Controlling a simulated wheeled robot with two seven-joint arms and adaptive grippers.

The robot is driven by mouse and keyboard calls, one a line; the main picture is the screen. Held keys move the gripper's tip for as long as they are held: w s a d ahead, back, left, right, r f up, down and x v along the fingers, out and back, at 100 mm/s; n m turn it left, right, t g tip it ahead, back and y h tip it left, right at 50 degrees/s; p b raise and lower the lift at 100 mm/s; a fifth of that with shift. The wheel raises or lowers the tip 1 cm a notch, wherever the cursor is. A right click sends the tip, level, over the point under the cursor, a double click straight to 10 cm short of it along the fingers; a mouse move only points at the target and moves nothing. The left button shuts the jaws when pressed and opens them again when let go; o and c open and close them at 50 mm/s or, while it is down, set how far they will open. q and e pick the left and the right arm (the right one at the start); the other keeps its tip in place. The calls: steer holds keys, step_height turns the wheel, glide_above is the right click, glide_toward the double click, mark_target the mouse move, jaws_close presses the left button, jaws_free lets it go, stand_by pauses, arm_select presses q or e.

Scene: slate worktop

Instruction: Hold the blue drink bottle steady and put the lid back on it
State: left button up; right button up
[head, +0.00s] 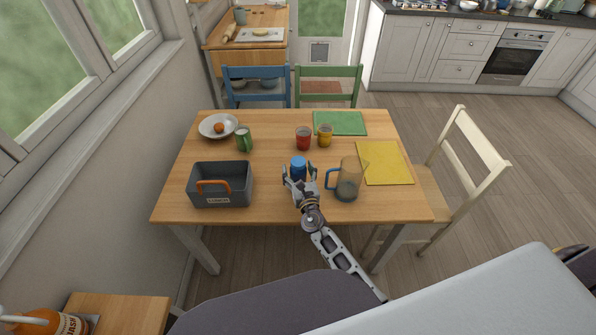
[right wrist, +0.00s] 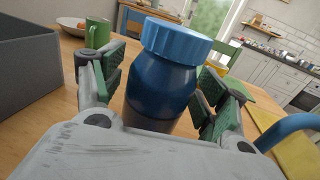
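The dark blue drink bottle (head: 298,173) stands upright near the front middle of the wooden table. It fills the middle of the right wrist view (right wrist: 160,92). A lighter blue ribbed lid (right wrist: 176,42) sits on top of the bottle; I cannot tell whether it is fastened. In the head view the lid (head: 298,161) shows as the bottle's top. My right gripper (head: 300,182) is at the bottle's near side, its fingers spread on either side of it. In the right wrist view the green finger pads (right wrist: 165,90) flank the bottle with small gaps. My left gripper is out of view.
A pitcher (head: 348,180) with a blue handle stands close on the right. A grey crate (head: 220,187) with an orange handle is on the left. Red (head: 303,138), yellow (head: 325,136) and green (head: 244,139) cups stand behind. A yellow mat (head: 385,163) lies at right.

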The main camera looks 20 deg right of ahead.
mark_target(300, 178)
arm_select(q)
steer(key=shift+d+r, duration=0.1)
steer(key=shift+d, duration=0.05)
arm_select(e)
steer(key=shift+r, duration=0.15)
steer(key=shift+s, duration=1.95)
steer(key=shift+s+a, duration=0.2)
steer(key=shift+s, duration=1.55)
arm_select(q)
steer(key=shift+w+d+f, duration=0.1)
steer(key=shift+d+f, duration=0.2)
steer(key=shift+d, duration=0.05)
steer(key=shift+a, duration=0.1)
